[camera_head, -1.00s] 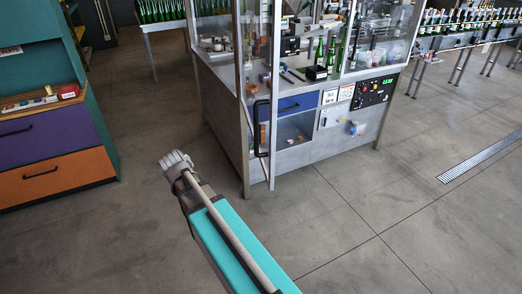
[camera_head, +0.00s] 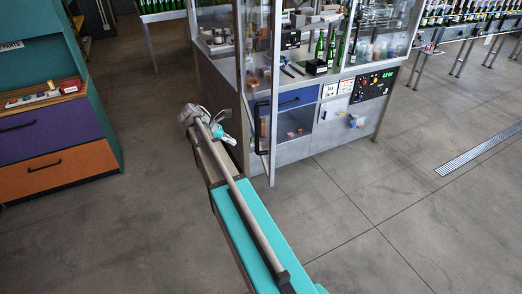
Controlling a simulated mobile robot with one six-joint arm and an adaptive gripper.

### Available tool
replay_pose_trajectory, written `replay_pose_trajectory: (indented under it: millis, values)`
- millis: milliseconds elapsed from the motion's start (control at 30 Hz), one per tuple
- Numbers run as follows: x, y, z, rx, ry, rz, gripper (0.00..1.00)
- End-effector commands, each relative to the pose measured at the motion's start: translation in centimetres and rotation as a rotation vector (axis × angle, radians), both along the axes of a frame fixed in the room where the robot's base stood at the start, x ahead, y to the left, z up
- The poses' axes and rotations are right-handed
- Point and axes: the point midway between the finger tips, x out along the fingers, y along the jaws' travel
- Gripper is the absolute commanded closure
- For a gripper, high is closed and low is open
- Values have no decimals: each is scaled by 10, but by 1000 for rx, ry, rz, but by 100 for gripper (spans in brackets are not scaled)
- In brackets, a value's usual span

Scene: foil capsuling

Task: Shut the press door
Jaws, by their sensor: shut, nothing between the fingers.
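The press door (camera_head: 273,60) is a tall, metal-framed clear panel at the front left corner of the press cabinet (camera_head: 340,115). It stands ajar, swung out from the cabinet front. A long black handle (camera_head: 262,127) is on its lower part. My gripper (camera_head: 225,137) is shut and empty, at the end of my outstretched arm. In the picture it is just left of the door, near the cabinet's left front corner. My wrist partly hides its fingers. I cannot tell whether it touches the door.
Green bottles (camera_head: 320,48) and small parts stand inside the cabinet. A control panel (camera_head: 373,85) is at its right front. A teal drawer unit (camera_head: 50,130) stands at the left. The concrete floor (camera_head: 400,220) right of my arm is clear, with a drain grate (camera_head: 478,150).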

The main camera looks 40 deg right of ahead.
Motion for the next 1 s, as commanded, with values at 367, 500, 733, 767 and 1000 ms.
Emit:
replay_pose_trajectory:
  millis: [367,500,733,767,1000]
  values:
    - [-2,-2,-4,1,-3,-2,100]
    - [-4,-7,-10,1,-2,-3,100]
    - [-11,-20,-26,1,-3,-5,100]
    - [-12,-22,-28,1,-3,-5,100]
    - [-21,-39,-47,0,-2,-5,100]
